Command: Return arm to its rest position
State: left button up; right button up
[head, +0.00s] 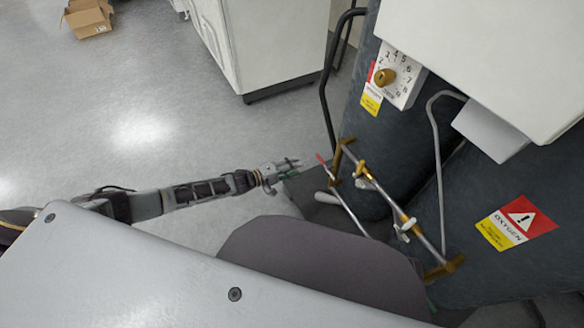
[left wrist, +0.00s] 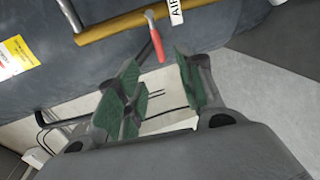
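My left arm (head: 190,194) reaches in from the left in the head view. My left gripper (head: 292,164) is at its end, close to a red-tipped lever (head: 321,159) on the brass-and-steel pipework (head: 385,195). In the left wrist view the gripper (left wrist: 158,78) has its green-padded fingers apart, with nothing held between them. The red lever (left wrist: 157,45) hangs from the brass pipe (left wrist: 110,27) just beyond the fingertips and looks apart from them. My right gripper is not in view.
Dark tanks with an oxygen warning label (head: 518,222) stand at the right. A numbered dial with a brass knob (head: 386,77) is above the pipework. A white cabinet (head: 270,40) and cardboard box (head: 88,17) stand at the back. The floor at left (head: 140,110) is clear.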

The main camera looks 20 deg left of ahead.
pick_arm(q)
jog(key=shift+s+a, duration=0.1)
dwell(0.6)
